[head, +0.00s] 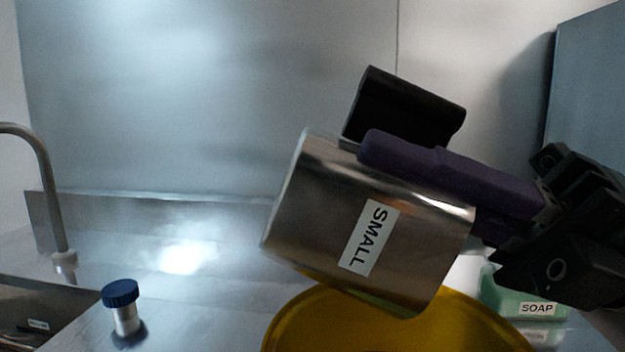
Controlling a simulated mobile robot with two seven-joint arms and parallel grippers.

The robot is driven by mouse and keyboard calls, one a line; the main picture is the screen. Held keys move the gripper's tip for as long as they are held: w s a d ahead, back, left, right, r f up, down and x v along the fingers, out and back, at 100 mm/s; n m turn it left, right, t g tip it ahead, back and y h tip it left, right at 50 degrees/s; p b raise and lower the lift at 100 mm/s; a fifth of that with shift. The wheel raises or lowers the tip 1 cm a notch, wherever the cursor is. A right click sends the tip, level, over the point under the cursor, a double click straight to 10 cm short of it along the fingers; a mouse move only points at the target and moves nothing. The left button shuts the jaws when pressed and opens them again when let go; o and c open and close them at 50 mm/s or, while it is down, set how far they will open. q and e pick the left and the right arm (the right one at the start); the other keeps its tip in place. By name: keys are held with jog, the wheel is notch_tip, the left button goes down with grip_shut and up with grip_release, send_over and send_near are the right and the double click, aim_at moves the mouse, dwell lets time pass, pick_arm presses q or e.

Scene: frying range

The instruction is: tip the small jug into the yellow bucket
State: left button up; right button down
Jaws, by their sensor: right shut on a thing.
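The small jug (325,215) is a shiny metal cylinder with a white label reading SMALL. It is tipped far over, with its rim end toward the right and slightly down. My right gripper (375,148) comes in from the right and is shut on the jug's black handle (400,112), with a purple finger along the jug's upper side. The yellow bucket (325,322) is below the jug at the bottom edge, partly cut off. The jug hides part of its rim. The inside of the jug and any pouring stream do not show. My left gripper is not in view.
A green soap container (508,290) stands right of the bucket, partly behind my right gripper. A tap (50,190) and sink are at far left. The counter's left middle is clear.

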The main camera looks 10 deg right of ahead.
dwell(0.4)
jog(key=shift+r+p, duration=0.65)
jog(key=shift+r, duration=0.2)
jog(key=shift+r+p, duration=1.4)
jog(key=shift+r, duration=0.4)
notch_tip(320, 180, up, 3)
jog(key=h+p, duration=0.4)
jog(key=p, duration=0.6)
jog(key=g+h+p, duration=0.1)
jog(key=h+p, duration=0.4)
jog(key=p, duration=0.4)
jog(key=shift+f+g+p, duration=0.2)
jog(key=shift+g+p, duration=0.1)
jog(key=shift+p, duration=0.05)
notch_tip(320, 180, up, 2)
jog(key=g+h+p, duration=0.1)
jog(key=h+p, duration=0.8)
jog(key=p, duration=1)
jog(key=shift+a+r+p, duration=0.1)
jog(key=shift+a+p, duration=0.05)
jog(key=shift+p, duration=0.25)
jog(key=shift+g+h+p, duration=0.3)
jog(key=shift+h+p, duration=0.1)
jog(key=shift+h, duration=0.5)
jog(key=shift+w+h, duration=0.1)
jog(key=shift+h, duration=0.6)
jog(key=shift+h+b, duration=0.35)
jog(key=shift+h, duration=0.15)
